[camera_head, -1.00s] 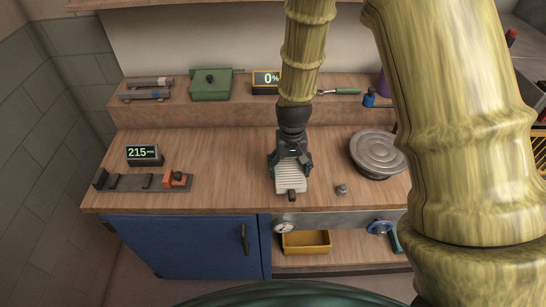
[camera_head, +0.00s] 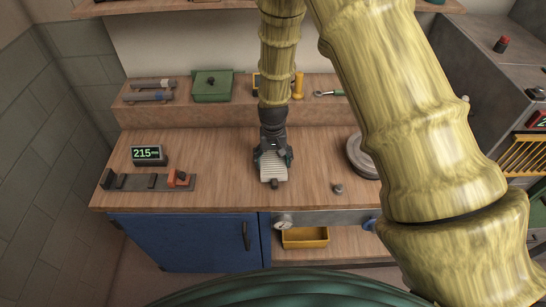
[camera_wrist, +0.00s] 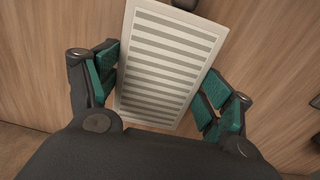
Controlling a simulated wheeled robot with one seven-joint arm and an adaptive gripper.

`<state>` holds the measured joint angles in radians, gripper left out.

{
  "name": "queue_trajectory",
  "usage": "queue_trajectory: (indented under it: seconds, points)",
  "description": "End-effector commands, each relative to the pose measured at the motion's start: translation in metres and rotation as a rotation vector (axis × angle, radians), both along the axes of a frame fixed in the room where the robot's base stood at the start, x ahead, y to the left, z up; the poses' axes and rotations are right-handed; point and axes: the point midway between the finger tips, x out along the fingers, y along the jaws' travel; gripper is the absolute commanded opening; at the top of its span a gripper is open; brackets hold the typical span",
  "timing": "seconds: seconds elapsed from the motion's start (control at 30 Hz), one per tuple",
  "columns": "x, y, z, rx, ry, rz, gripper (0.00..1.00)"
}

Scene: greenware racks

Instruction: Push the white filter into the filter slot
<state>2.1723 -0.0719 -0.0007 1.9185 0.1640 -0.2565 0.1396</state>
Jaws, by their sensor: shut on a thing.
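The white filter (camera_head: 273,167) is a flat, ribbed, pale panel with a dark knob at its front end. In the wrist view the filter (camera_wrist: 168,65) lies between my two green-padded fingers, slightly tilted in the picture. My gripper (camera_head: 272,158) is shut on its sides, over the middle of the wooden worktop. In the wrist view my gripper (camera_wrist: 160,90) has a pad at each long edge. I cannot pick out the filter slot for certain in these views.
A small metal knob (camera_head: 338,188) and a round grey lid (camera_head: 362,158) are at right. A yellow bin (camera_head: 305,238) sits below. Bare worktop lies left of my gripper.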

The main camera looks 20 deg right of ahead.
Motion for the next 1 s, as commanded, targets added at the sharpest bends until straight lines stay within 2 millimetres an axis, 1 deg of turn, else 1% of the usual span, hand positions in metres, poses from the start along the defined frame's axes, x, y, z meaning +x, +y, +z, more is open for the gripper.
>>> queue_trajectory:
  seconds: [0.37, 0.57, 0.6, 0.67, 0.7, 1.0]
  points:
    - [0.0000, 0.0000, -0.0027, 0.000, -0.001, 0.000, 0.52]
    - [-0.0001, -0.0001, -0.0073, 0.000, -0.001, 0.000, 0.52]
    - [-0.0001, -0.0001, -0.0066, 0.000, -0.001, 0.000, 0.85]
    - [-0.0002, 0.0001, -0.0065, 0.000, -0.001, 0.000, 0.96]
    - [-0.0002, 0.0001, -0.0065, 0.000, -0.001, 0.000, 1.00]
    - [-0.0002, 0.0000, -0.0064, 0.000, -0.001, 0.000, 1.00]
